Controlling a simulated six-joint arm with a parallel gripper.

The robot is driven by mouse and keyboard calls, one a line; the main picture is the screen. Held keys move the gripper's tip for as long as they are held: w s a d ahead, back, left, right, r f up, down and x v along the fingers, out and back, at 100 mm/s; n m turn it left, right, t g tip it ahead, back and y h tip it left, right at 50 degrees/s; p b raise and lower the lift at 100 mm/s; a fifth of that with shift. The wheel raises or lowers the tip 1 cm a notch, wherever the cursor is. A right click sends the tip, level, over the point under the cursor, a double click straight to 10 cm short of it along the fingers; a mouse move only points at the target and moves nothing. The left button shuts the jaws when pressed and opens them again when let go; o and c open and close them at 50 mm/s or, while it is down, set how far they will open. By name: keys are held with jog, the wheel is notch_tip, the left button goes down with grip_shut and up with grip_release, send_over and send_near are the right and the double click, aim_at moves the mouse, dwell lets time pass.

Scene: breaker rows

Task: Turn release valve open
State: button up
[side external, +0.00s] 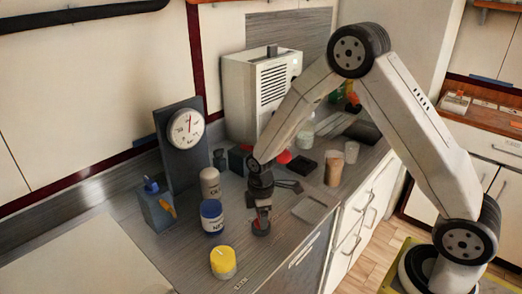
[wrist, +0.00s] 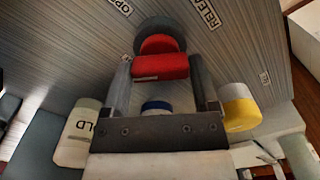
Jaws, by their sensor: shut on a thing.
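The release valve shows in the wrist view as a red bar handle (wrist: 160,67) on a round red and dark base. In the side external view its dark base (side external: 261,229) sits on the counter. My gripper (wrist: 158,80) points down over the valve, with one finger on each side of the red handle, shut on it. In the side external view my gripper (side external: 263,208) hides most of the handle. A RELEASE label (wrist: 209,14) and a partly cut-off OPEN label (wrist: 119,7) lie beside the valve.
A yellow-topped canister (side external: 223,263), a blue and white canister (side external: 212,218) and a pale canister (side external: 210,186) stand left of the valve. A gauge (side external: 186,128) on a dark panel stands behind. Dark tools (side external: 289,185) lie to the right.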

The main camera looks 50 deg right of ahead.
jog(key=m, duration=0.5)
jog(key=shift+m, duration=0.3)
jog(key=m, duration=0.5)
dwell(0.4)
jog(key=o, duration=1.1)
jog(key=shift+r, duration=0.2)
jog(key=shift+r, duration=3.7)
